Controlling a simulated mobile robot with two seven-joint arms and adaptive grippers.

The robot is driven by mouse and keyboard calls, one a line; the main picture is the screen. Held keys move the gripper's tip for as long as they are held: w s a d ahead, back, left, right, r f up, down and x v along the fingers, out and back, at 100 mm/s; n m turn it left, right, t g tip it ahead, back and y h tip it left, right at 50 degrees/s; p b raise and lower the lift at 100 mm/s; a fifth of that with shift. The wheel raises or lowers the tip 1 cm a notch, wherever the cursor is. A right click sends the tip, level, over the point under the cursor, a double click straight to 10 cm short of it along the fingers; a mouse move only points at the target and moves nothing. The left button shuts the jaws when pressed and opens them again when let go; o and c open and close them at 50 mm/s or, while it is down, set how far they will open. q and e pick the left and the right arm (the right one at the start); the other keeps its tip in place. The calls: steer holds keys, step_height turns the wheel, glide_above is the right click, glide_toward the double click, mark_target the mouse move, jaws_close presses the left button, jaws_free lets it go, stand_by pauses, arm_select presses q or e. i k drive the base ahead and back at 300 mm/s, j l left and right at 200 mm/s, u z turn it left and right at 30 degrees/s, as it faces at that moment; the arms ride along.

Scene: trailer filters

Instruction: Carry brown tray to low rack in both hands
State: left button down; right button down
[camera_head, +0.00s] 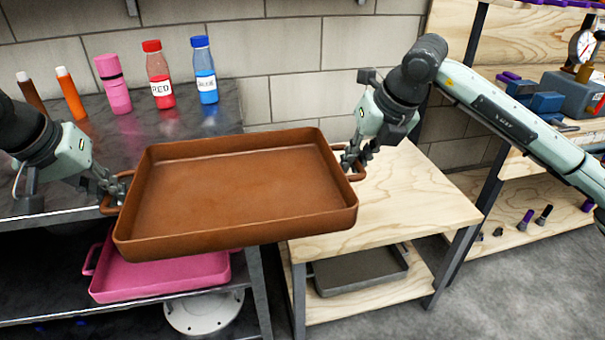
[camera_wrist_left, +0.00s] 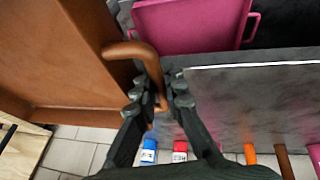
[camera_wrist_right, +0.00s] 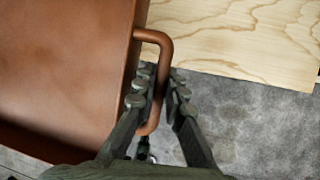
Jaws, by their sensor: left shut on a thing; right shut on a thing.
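The brown tray (camera_head: 235,185) hangs in the air between my two grippers, empty and slightly tilted in the head view. My left gripper (camera_head: 113,190) is shut on its left handle, which shows between the fingers in the left wrist view (camera_wrist_left: 150,75). My right gripper (camera_head: 352,162) is shut on its right handle, seen in the right wrist view (camera_wrist_right: 163,80). The low wooden rack (camera_head: 415,195) stands at the right, partly behind and below the tray. Its bare wooden top shows right of the tray.
A dark counter (camera_head: 215,125) at the left holds red and blue bottles, a pink bottle and orange and brown tubes. A pink tray (camera_head: 160,275) lies on the shelf below. A dark grey tray (camera_head: 358,270) lies on the low rack's bottom shelf. A taller shelf unit (camera_head: 525,175) stands right.

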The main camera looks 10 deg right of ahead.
mark_target(383, 195)
steer(key=i+l, duration=0.15)
steer(key=l, duration=0.3)
steer(key=i+l, duration=0.1)
steer(key=l, duration=0.3)
steer(key=i+l, duration=0.15)
steer(key=l, duration=0.3)
steer(key=i+l, duration=0.15)
steer(key=l, duration=0.25)
steer(key=i+l, duration=0.1)
steer(key=l, duration=0.35)
